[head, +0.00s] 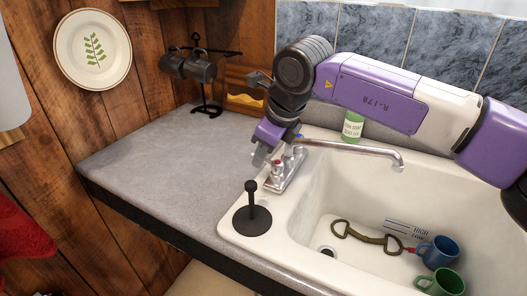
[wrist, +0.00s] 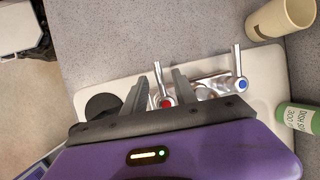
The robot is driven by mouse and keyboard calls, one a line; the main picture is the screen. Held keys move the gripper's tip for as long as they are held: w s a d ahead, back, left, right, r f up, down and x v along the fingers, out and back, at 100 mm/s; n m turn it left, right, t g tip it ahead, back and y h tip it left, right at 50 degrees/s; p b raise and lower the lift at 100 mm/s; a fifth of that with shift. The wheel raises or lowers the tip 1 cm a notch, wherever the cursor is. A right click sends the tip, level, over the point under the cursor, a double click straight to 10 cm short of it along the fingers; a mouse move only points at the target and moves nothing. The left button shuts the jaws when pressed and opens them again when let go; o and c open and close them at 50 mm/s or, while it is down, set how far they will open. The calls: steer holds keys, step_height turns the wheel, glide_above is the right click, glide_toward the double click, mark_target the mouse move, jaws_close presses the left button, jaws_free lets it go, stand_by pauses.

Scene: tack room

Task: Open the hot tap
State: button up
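The hot tap (head: 278,167), marked red, stands on the metal tap base at the sink's left rim. In the wrist view the hot tap's lever (wrist: 158,75) shows between the two fingers of my gripper (wrist: 157,82). The fingers are apart, with a gap on each side of the lever; I cannot tell whether either one touches it. In the head view my gripper (head: 262,154) is right at the hot tap and partly blurs into it. The cold tap (wrist: 241,70), marked blue, is to the right of it. The spout (head: 355,148) reaches over the basin.
A black plunger-like object (head: 252,212) stands on the near rim. A green soap bottle (head: 352,126) is behind the spout. A beige cup (wrist: 281,18) is nearby. A snaffle bit (head: 365,235), a blue mug (head: 440,252) and a green mug (head: 444,283) lie in the sink (head: 325,200). The left counter (head: 165,160) is mostly clear.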

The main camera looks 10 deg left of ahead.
steer(key=shift+a+f, duration=0.15)
steer(key=shift+f, duration=0.05)
jaws_close()
stand_by(1.4)
